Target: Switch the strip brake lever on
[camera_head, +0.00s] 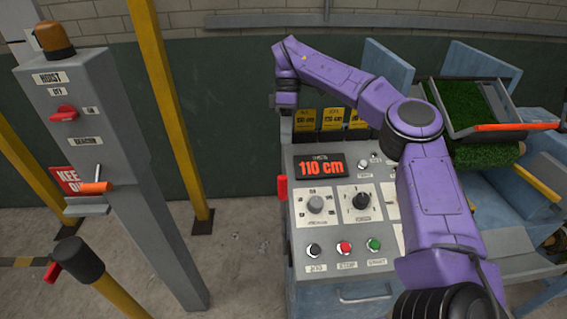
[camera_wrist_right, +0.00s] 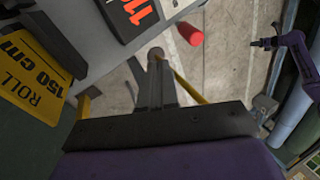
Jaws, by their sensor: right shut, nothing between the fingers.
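A red handle (camera_head: 282,187) sticks out at the left side of the grey control console (camera_head: 297,262); I take it for the strip brake lever, though no label on it is readable. In the right wrist view the red handle (camera_wrist_right: 190,33) lies beyond and right of the fingertips, apart from them. My right gripper (camera_head: 286,108) is at the console's back left corner, above and behind the handle. Its fingers (camera_wrist_right: 156,55) are shut and empty. A purple part with a dark end (camera_wrist_right: 264,43) at the right wrist view's right edge looks like my left gripper; its fingers are unclear.
The console carries a "110 cm" display (camera_head: 321,167), knobs and several buttons. Yellow roll cards (camera_head: 332,119) stand behind it. A grey hoist post (camera_head: 120,120) with a red switch (camera_head: 64,113) and an orange lever (camera_head: 95,188) stands left. Floor between post and console is clear.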

